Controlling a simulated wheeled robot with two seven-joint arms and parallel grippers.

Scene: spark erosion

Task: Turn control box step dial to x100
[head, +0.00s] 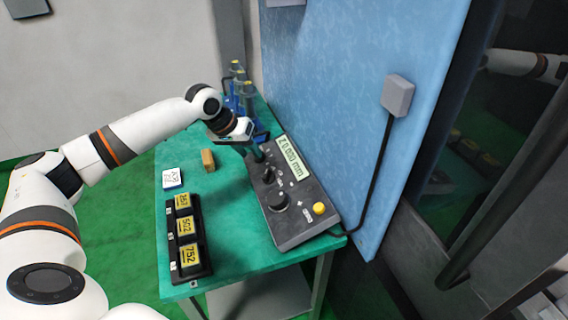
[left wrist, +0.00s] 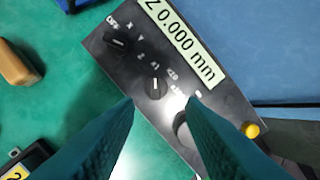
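The dark grey control box (head: 318,190) lies on the green table, with a display reading "Z 0.000 mm" (left wrist: 185,42). In the left wrist view the step dial (left wrist: 155,88) is a small black knob; its white mark appears to point up towards x1. The x10 and x100 labels are to its right. The axis dial (left wrist: 118,41) is at its upper left, and the larger round knob (left wrist: 185,128) at its lower right. My left gripper (head: 258,152) is above the box. Its fingers are apart, with nothing seen between them. My right gripper is not in view.
A yellow button (head: 319,208) sits on the box's near end. A black tray (head: 172,232) with yellow numbered blocks, a tan block (head: 208,160) and a white card (head: 172,178) lie left. Blue-based holders (head: 232,103) stand behind. A blue panel (head: 340,100) borders the right.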

